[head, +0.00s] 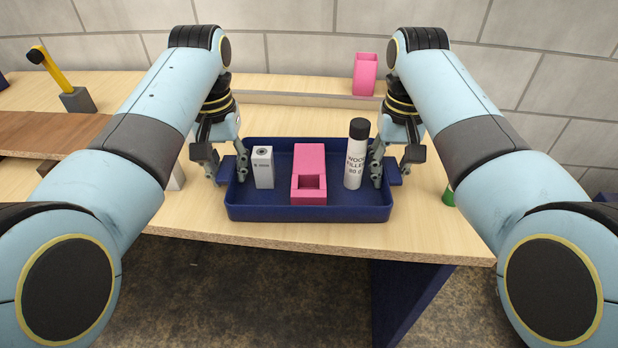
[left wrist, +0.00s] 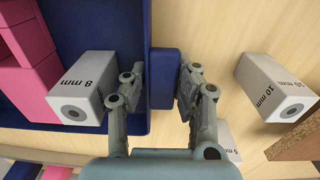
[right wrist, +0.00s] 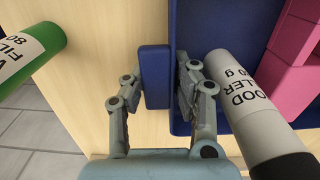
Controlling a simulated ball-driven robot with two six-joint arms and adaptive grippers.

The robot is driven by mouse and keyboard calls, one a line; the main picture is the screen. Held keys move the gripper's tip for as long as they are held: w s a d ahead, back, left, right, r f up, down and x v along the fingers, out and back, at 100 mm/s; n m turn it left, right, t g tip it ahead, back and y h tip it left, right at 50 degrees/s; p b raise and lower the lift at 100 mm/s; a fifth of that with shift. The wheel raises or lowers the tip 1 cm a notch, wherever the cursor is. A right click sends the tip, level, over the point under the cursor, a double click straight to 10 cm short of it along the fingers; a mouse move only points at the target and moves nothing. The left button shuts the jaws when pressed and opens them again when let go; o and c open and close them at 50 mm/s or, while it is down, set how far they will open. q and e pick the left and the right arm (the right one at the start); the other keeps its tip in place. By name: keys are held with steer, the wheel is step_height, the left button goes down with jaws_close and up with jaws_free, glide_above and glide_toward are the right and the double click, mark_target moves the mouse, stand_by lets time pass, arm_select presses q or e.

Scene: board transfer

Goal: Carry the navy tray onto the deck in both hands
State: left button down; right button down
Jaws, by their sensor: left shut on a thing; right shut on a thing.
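The navy tray (head: 310,213) sits between my two arms, over the pale wooden table near its front edge; I cannot tell whether it touches the table. It carries a light grey box (head: 263,168) marked 8 mm (left wrist: 82,88), a pink block (head: 309,172) with a recess, and a black-capped wood filler can (head: 355,155), all upright. My left gripper (head: 228,170) is shut on the tray's left handle (left wrist: 165,80). My right gripper (head: 386,170) is shut on the right handle (right wrist: 155,75). The brown wooden deck (head: 45,135) lies to the left, partly hidden by my left arm.
Light boxes marked 10 mm (left wrist: 272,85) stand left of the tray, near the deck. A green can (right wrist: 30,55) stands to its right. A pink holder (head: 365,73) is on the back ledge. A yellow-handled tool (head: 55,70) stands in a grey block at back left.

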arm_select(q)
steer(key=shift+a+r, duration=0.1)
steer(key=shift+a, duration=0.05)
arm_select(e)
steer(key=shift+d+r, duration=0.1)
steer(key=shift+d, duration=0.05)
